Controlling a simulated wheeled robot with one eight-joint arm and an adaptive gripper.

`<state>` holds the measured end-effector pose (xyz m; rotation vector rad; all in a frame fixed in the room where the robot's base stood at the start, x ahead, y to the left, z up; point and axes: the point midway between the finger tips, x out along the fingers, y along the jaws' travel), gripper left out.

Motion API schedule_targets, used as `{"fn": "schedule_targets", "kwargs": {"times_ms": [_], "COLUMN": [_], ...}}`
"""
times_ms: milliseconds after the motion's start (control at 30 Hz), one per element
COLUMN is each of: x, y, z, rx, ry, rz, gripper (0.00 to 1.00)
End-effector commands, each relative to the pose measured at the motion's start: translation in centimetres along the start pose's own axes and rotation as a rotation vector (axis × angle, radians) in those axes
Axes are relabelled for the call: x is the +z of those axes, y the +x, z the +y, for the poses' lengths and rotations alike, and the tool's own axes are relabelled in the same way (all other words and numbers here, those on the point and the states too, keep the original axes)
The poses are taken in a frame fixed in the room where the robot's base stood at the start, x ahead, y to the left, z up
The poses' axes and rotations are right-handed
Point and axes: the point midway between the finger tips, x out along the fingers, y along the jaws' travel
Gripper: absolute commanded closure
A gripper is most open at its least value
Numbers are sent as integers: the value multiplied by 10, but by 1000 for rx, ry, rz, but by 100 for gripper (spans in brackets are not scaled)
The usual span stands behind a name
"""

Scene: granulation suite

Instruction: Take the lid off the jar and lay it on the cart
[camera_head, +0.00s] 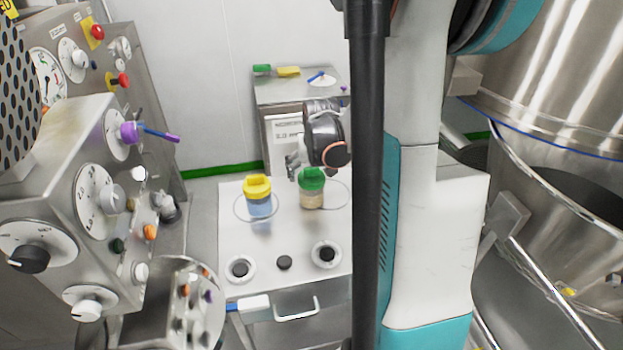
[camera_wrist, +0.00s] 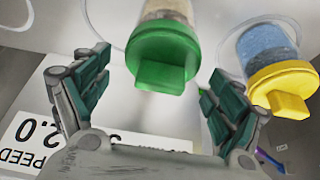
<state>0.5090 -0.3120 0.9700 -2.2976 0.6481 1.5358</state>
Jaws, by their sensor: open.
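A jar with beige contents (camera_head: 311,200) stands on the white cart top (camera_head: 285,225) with a green lid (camera_head: 312,179) on it. A second jar with blue contents (camera_head: 260,208) stands to its left under a yellow lid (camera_head: 257,186). My gripper (camera_head: 294,168) is at the green-lidded jar, on its far side. In the wrist view, my open gripper (camera_wrist: 158,72) has its fingers on either side of the green lid (camera_wrist: 162,62), with gaps showing. The yellow lid (camera_wrist: 283,86) is outside the fingers, to the right. Part of the green-lidded jar is out of the wrist frame.
Round outlines surround both jars. Two ringed dark knobs (camera_head: 240,268) (camera_head: 326,254) and a small dark knob (camera_head: 284,262) are near the cart's front. A cabinet (camera_head: 280,98) stands behind. A control panel (camera_head: 75,150) is left; a steel vessel (camera_head: 570,160) is right. The cart's middle is clear.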

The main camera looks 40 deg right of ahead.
Motion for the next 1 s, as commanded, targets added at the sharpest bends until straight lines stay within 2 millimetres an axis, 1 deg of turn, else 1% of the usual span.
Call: {"fn": "schedule_targets", "kwargs": {"times_ms": [67,100,267,300,600,733,867,1000], "x": [0,0,0,0,0,-2,-6,-14], "y": [-1,-1,-1,-1,-1,-5,-14,-36], "z": [0,0,0,0,0,0,0,0], "rx": [0,0,0,0,0,0,0,0], "ry": [0,0,0,0,0,0,0,0], "rz": [0,0,0,0,0,0,0,0], "gripper": [13,15,52,55,55,55,55,55]}}
